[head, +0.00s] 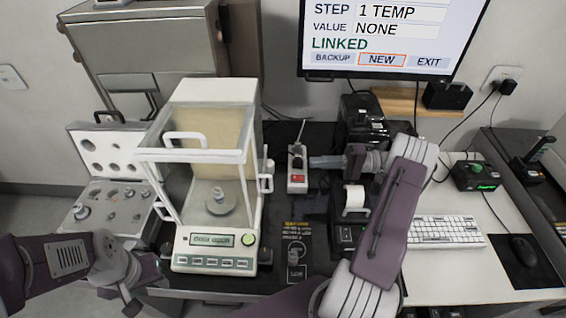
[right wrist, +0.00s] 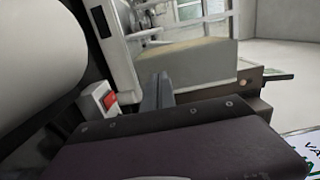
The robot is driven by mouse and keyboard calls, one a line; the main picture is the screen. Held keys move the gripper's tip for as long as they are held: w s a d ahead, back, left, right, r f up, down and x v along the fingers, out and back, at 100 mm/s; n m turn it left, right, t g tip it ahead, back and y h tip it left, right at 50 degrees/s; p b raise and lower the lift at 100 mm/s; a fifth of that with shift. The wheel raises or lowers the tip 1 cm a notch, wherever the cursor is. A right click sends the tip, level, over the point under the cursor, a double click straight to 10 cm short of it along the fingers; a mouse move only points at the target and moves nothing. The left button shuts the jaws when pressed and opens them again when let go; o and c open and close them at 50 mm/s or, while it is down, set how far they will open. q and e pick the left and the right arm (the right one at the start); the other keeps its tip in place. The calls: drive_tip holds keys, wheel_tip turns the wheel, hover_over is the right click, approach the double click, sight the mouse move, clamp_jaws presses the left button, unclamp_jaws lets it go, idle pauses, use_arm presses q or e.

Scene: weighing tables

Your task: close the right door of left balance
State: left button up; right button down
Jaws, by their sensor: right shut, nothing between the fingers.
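The left balance (head: 215,261) is a white weighing balance with a glass draft shield and a lit green display. A small weight stands on its round pan (head: 221,208). Its right door (head: 265,184) is seen nearly edge-on with a white handle at the right side; I cannot tell how far it is open. My right gripper (head: 318,162) is shut and empty, pointing left at the balance, with a gap to the door handle. Its shut fingers (right wrist: 158,92) show in the right wrist view, with parts of a white frame beyond. My left gripper (head: 124,298) is low at the balance's left front; its opening is unclear.
A power strip (head: 297,182) with a red switch stands between balance and right gripper. An open weight case (head: 112,207) lies left of the balance. A black printer (head: 349,232), keyboard (head: 446,232) and mouse (head: 523,250) are to the right. A monitor (head: 388,75) hangs behind.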

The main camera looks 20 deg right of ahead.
use_arm(q)
drive_tip(key=r+p, duration=0.2)
drive_tip(key=p, duration=0.1)
drive_tip(key=shift+s+a+r, duration=0.15)
drive_tip(key=shift+s+r, duration=0.05)
drive_tip(key=shift+r, duration=0.2)
use_arm(e)
drive_tip(key=a, duration=1.2)
drive_tip(key=shift+w, duration=0.15)
